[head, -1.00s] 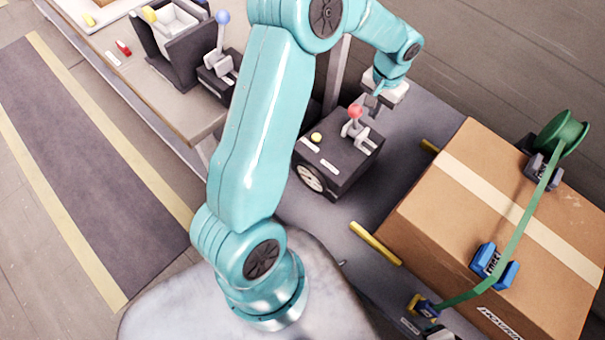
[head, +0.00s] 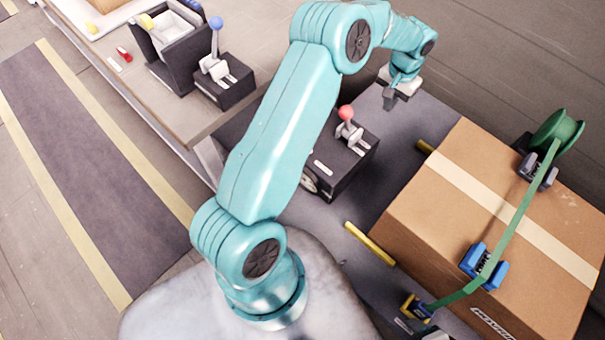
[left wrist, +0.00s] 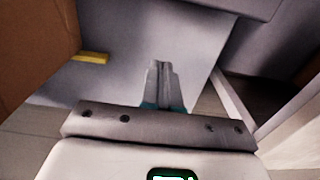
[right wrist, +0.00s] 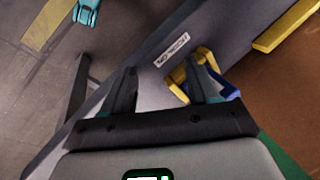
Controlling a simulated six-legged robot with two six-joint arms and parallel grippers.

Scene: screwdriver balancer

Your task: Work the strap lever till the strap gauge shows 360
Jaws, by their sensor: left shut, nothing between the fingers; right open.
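A dark box with a red-knobbed lever (head: 346,113) stands on the grey bench, left of the strapped carton. A round gauge (head: 309,184) on its front side is mostly hidden behind my left arm, so its reading cannot be made out. My left gripper (head: 389,102) is shut and empty, up and right of the red knob and apart from it. Its closed fingers show in the left wrist view (left wrist: 160,70) over bare grey surface. My right gripper (right wrist: 163,88) is open and empty, with a yellow and blue strap fitting (right wrist: 192,78) by its right finger.
A carton (head: 450,205) carries a green strap (head: 517,215) from a green reel (head: 558,132) through a blue clip (head: 483,264). A second lever with a blue knob (head: 215,23) stands on the left table. Yellow bars (head: 371,244) lie beside the carton.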

